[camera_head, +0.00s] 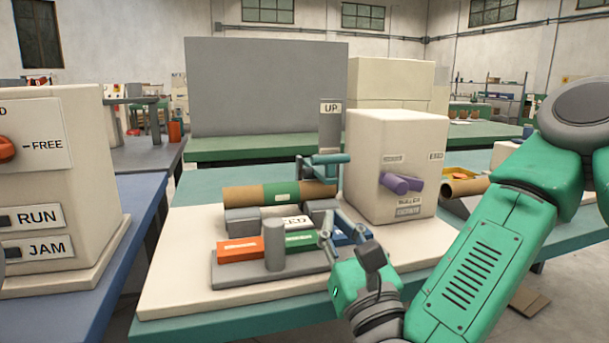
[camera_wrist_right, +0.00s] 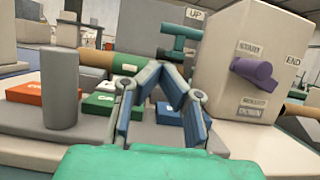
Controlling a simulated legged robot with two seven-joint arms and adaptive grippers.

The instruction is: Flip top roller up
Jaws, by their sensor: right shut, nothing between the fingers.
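The top roller (camera_head: 327,159) is a short teal cylinder on a teal arm, in front of a grey post with an UP sign (camera_head: 331,107). It lies just above the right part of a brown tube with a green band (camera_head: 262,194). In the right wrist view the teal roller (camera_wrist_right: 180,31) shows beyond my fingers. My right gripper (camera_head: 333,222) is shut and empty, in front of and below the roller, apart from it, over the coloured blocks. In the wrist view its fingertips (camera_wrist_right: 157,72) meet. My left gripper is not in view.
A cream box (camera_head: 397,150) with a purple knob (camera_head: 402,183) stands right of the roller. A grey tray with an orange block (camera_head: 240,249), a green block and an upright grey cylinder (camera_head: 275,244) lies in front of the tube. A RUN/JAM panel box (camera_head: 60,180) stands left.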

